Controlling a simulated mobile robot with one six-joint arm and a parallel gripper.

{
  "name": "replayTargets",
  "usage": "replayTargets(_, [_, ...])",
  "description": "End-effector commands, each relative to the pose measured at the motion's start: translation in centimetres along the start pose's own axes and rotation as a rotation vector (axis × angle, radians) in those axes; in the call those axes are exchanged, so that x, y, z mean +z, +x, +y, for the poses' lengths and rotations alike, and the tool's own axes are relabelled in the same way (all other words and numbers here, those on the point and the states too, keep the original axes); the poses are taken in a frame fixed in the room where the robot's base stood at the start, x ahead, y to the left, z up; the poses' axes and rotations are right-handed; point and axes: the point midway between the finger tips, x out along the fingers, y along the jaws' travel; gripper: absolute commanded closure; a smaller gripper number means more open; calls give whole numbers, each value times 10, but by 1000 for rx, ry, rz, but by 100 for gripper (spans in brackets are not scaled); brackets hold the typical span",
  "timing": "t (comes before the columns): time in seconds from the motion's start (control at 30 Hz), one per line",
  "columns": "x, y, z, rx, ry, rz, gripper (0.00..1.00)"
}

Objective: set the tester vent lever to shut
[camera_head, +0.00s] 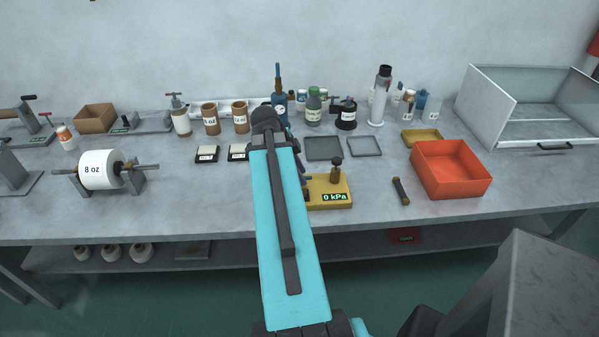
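The tester (329,194) has a yellow base on the near part of the bench, just right of my arm. Its green display reads 0 kPa. A dark, brownish upright fitting (336,171) with a round top stands on the base. I cannot tell whether this is the vent lever, nor which way the lever is set. My cyan arm link covers the left side of the tester. My gripper is not visible; the arm hides the area behind it.
An orange bin (450,170) stands to the right, with a dark cylindrical tool (401,190) beside it. Two dark trays (323,148) lie behind the tester. Bottles and cups crowd the back. An 8 oz roll (100,169) sits left. Bare bench lies between the tester and the tool.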

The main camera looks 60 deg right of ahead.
Motion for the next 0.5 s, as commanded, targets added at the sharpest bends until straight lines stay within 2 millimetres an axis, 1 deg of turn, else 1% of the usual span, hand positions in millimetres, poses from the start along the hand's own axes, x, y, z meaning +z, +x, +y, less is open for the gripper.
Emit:
replayTargets(0.17, [0, 0, 0, 0, 0, 0, 71])
replayTargets(0.2, [0, 0, 0, 0, 0, 0, 72])
replayTargets(0.37, [0, 0, 0, 0, 0, 0, 99])
replayTargets(0.5, [0, 0, 0, 0, 0, 0, 100])
